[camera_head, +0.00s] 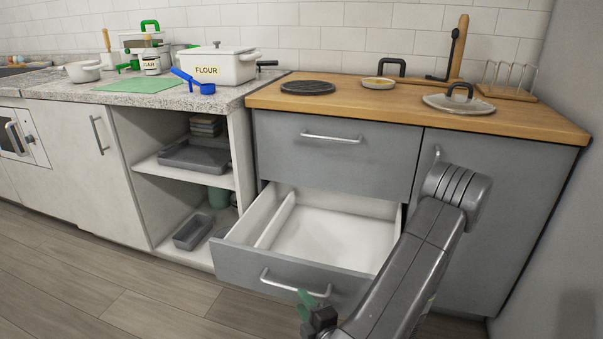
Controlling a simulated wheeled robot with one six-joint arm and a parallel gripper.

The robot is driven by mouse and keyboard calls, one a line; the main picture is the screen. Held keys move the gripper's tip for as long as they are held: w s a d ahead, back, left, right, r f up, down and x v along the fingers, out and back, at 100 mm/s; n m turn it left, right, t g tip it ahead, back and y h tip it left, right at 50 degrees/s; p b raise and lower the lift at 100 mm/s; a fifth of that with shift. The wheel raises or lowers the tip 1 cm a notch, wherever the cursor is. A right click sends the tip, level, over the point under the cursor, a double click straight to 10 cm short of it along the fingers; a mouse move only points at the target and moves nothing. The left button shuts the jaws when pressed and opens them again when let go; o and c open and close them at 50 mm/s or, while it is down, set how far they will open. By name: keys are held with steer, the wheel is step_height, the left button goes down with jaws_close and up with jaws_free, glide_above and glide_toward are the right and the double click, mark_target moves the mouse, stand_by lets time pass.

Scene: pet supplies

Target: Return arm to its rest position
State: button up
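My grey arm rises from the bottom edge right of centre, with its elbow joint in front of the right grey cabinet door. A small dark block with green parts at the bottom edge, left of the arm, appears to be my gripper (314,310). It shows in front of the open lower drawer (240,266), near its handle (290,284). Whether it touches the handle cannot be told. Its fingers are too small and partly cut off, so open or shut does not show. No held object can be made out.
The lower drawer stands pulled out and looks empty. The upper drawer (335,155) is shut. A wooden counter (340,97) holds a black round plate (308,87) and a grey lid (440,104). Left are open shelves with trays (195,156) and a flour box (215,64). Floor at left is clear.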

mark_target(293, 288)
steer(key=shift+b+x, duration=0.4)
steer(key=shift+x, duration=2.4)
steer(key=shift+d, duration=0.1)
steer(key=shift+p+v, duration=1.25)
steer(key=shift+v, duration=5.1)
steer(key=b+x, duration=0.2)
steer(key=x, duration=1.1)
steer(key=shift+w+b, duration=0.1)
steer(key=shift+b, duration=0.25)
steer(key=shift+w+a, duration=0.3)
steer(key=shift+w+d, duration=0.25)
steer(key=shift+w, duration=0.15)
steer(key=shift+s+a, duration=0.1)
